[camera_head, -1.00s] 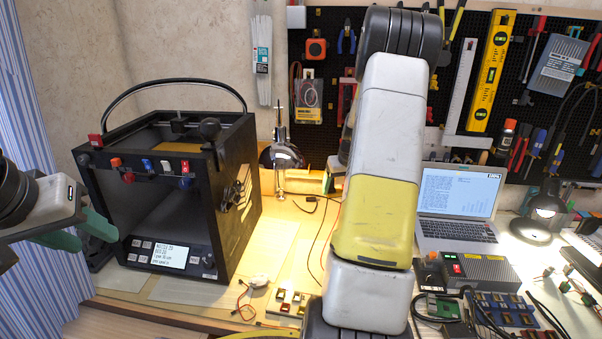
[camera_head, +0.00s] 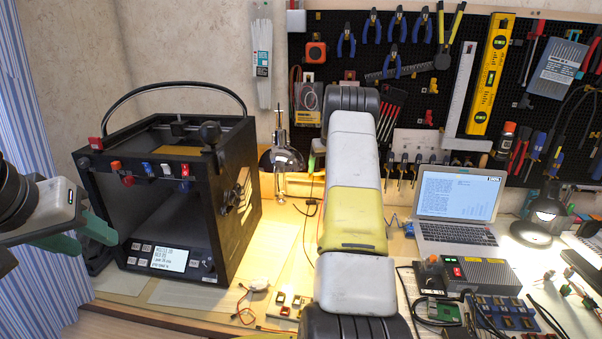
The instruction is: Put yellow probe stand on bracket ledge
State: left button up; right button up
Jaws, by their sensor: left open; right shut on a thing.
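I cannot make out the yellow probe stand or the bracket ledge. My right arm rises through the middle of the view and covers part of the bench and pegboard. My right gripper is hidden behind it. A small pale green piece shows at the arm's left edge, too little to identify. My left gripper (camera_head: 84,235) is at the left, open and empty, its green fingers in front of the black printer's lower left corner.
The black box-shaped printer (camera_head: 150,205) stands on the left of the bench. An open laptop (camera_head: 457,205) and electronics (camera_head: 480,273) fill the right. The pegboard (camera_head: 440,100) carries many tools. Bare bench (camera_head: 262,245) lies beside the printer.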

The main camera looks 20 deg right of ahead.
jog(key=shift+w, duration=0.25)
jog(key=shift+f, duration=1.7)
jog(key=shift+f, duration=0.1)
jog(key=o, duration=1.4)
jog(key=v, duration=1.2)
jog(key=shift+d, duration=0.1)
